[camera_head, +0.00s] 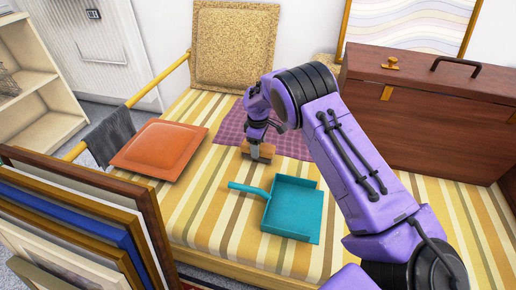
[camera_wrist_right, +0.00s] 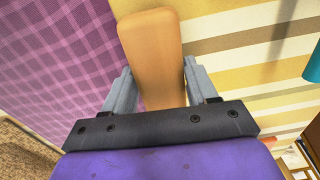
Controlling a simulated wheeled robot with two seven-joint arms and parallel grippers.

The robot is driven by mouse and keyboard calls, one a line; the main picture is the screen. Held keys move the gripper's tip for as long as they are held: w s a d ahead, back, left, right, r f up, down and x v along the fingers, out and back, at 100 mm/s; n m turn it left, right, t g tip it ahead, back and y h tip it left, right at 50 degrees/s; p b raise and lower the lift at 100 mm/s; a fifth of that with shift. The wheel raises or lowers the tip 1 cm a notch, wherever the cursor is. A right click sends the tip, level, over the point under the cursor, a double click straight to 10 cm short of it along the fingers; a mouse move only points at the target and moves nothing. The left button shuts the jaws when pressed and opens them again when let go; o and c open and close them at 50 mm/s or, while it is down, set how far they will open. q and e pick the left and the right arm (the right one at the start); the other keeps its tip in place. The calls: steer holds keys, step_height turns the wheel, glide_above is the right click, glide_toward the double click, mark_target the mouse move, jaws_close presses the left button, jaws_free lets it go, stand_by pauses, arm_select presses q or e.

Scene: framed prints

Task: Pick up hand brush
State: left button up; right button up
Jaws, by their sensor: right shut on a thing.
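The hand brush shows as a tan wooden block (camera_head: 264,152) at the middle of the striped seat, by the edge of the purple plaid cloth. In the right wrist view its smooth tan body (camera_wrist_right: 151,45) runs up between my fingers. My right gripper (camera_head: 255,148) points down and is shut on the brush, with one finger on each side of it (camera_wrist_right: 157,78). The brush's bristles are hidden. I cannot tell whether the brush touches the seat. My left gripper is not in view.
A teal dustpan (camera_head: 292,208) lies on the striped seat (camera_head: 215,215), nearer than the brush. An orange cushion (camera_head: 160,147) is at left, a speckled cushion (camera_head: 233,45) behind. A brown wooden case (camera_head: 430,115) stands at right. Framed prints (camera_head: 80,215) lean at front left.

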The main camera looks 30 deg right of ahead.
steer(key=s+a+r+p, duration=0.5)
steer(key=s+a+r, duration=0.3)
steer(key=s+r, duration=0.3)
steer(key=shift+s+a+r, duration=0.15)
steer(key=shift+r, duration=0.1)
